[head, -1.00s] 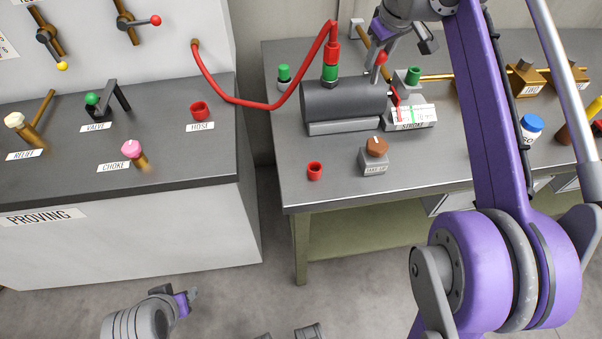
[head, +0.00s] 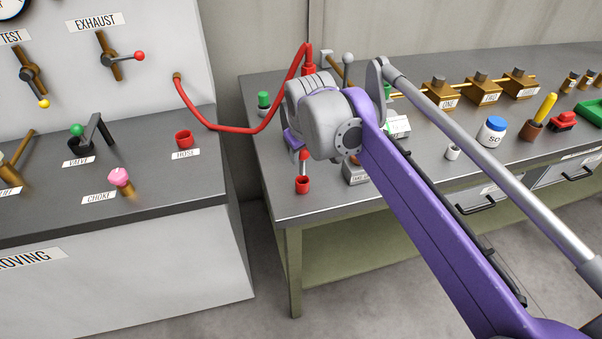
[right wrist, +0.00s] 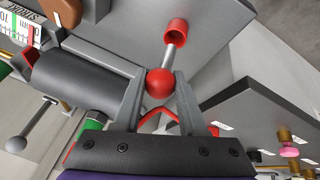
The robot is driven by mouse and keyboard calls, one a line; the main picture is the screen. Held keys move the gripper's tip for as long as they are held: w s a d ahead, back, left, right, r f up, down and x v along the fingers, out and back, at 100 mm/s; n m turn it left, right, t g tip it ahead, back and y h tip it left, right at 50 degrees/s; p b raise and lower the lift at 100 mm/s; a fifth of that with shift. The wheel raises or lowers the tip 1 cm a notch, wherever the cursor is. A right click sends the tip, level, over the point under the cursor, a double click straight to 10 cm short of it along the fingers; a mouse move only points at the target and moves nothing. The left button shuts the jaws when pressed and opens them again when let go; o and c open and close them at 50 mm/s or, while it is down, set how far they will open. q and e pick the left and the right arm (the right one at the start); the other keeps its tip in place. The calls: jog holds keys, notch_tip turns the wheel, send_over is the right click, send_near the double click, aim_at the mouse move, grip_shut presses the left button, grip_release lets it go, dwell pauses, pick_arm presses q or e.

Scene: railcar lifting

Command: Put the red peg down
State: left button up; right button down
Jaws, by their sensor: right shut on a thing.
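The red peg has a red ball head (right wrist: 160,83) and a grey shaft. My right gripper (right wrist: 158,92) is shut on the ball head, one finger on each side. In the head view the red peg (head: 304,156) hangs just above a small red cup (head: 302,186) near the bench's front edge. In the right wrist view the shaft points at the open red cup (right wrist: 176,32). I cannot tell whether its tip is inside the rim. My right wrist hides most of the right gripper (head: 299,147) in the head view. My left gripper is out of view.
The grey cylinder (right wrist: 75,80) lies close beside the right gripper. A red hose (head: 238,130) arcs down behind my wrist. The "proving" bench (head: 110,215) stands to the left across a gap. A white jar (head: 491,131) and brown cup (head: 531,130) stand farther right.

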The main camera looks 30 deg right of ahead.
aim_at(303, 165)
jog(key=shift+f+b, duration=0.4)
jog(key=shift+f, duration=1.95)
jog(key=shift+f, duration=0.1)
jog(key=shift+c, duration=2.3)
grip_release()
jog(key=p+v, duration=0.2)
jog(key=v, duration=1)
jog(key=s+a+f+y, duration=0.1)
jog(key=s+a+f, duration=0.3)
jog(key=s+f, duration=0.5)
jog(key=s+a+f+m, duration=0.1)
jog(key=s+a+f, duration=0.3)
jog(key=s+f, duration=0.5)
notch_tip(303, 165, down, 6)
jog(key=shift+s+a+f+y, duration=0.2)
jog(key=shift+s+a+y, duration=0.1)
jog(key=shift+y, duration=0.1)
